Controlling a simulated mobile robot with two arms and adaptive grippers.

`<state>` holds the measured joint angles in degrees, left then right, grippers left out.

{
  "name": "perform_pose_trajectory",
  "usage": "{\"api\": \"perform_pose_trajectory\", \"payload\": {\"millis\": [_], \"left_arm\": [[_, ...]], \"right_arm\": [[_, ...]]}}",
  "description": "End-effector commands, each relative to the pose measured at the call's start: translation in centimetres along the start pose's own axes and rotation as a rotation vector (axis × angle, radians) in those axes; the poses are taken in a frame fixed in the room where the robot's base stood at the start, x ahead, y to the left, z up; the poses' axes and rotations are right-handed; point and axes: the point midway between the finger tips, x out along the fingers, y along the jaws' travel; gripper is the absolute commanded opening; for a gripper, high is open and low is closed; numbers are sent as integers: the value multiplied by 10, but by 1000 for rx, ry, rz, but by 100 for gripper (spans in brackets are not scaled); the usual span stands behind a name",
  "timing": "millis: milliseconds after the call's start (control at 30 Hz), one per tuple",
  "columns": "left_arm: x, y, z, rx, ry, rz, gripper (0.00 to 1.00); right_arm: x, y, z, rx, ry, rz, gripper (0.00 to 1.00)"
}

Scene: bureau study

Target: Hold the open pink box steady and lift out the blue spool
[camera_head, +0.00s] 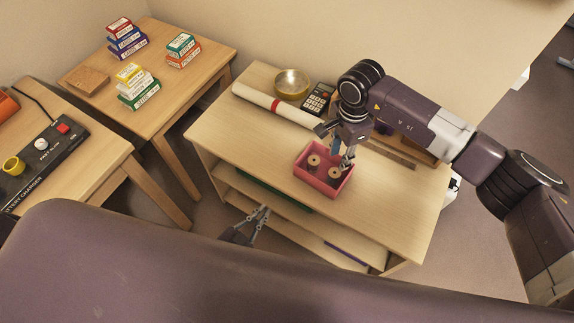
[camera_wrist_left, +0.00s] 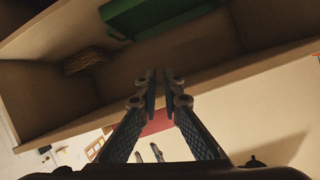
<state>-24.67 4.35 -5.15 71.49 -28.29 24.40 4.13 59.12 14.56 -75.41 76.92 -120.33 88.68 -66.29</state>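The open pink box (camera_head: 325,190) stands on the desk near its front edge. Two spools with wooden tops show inside, one at the left (camera_head: 314,160) and one at the right (camera_head: 335,173). My right gripper (camera_head: 341,153) is over the back of the box, pointing down. A blue patch (camera_head: 335,145) shows at its fingers, possibly the blue spool; its grip is unclear. My left gripper (camera_head: 262,212) is in front of the desk, below the top and apart from the box. In the left wrist view its fingertips (camera_wrist_left: 160,74) are a narrow gap apart with nothing between them.
A rolled white sheet (camera_head: 275,106), a brass bowl (camera_head: 291,84) and a calculator (camera_head: 318,98) lie behind the box. A green item (camera_wrist_left: 160,15) lies on the shelf below. The desktop left of the box is clear. Side tables hold stacked small boxes and a charger.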

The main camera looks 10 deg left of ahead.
Motion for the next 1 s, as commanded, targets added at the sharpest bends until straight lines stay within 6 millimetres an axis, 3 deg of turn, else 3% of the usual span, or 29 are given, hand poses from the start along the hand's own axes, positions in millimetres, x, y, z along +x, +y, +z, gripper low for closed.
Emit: {"api": "perform_pose_trajectory", "payload": {"millis": [33,100,200,300,533,767,1000], "left_arm": [[7,-13,-30,16,58,-8,6],[18,-29,-65,9,107,-17,6],[34,-48,-108,-48,127,-19,6],[45,-53,-134,-129,105,-3,6],[53,-44,-164,-262,33,58,6],[58,-36,-172,-305,0,86,6],[90,-34,-172,-306,0,85,6]], "right_arm": [[0,0,0,0,0,0,29],[0,0,0,0,0,0,29],[0,0,0,0,-1,0,29],[0,0,0,0,-1,0,29],[0,0,0,0,-1,0,29],[0,0,0,0,-1,0,29],[0,0,0,0,-1,0,29]]}}
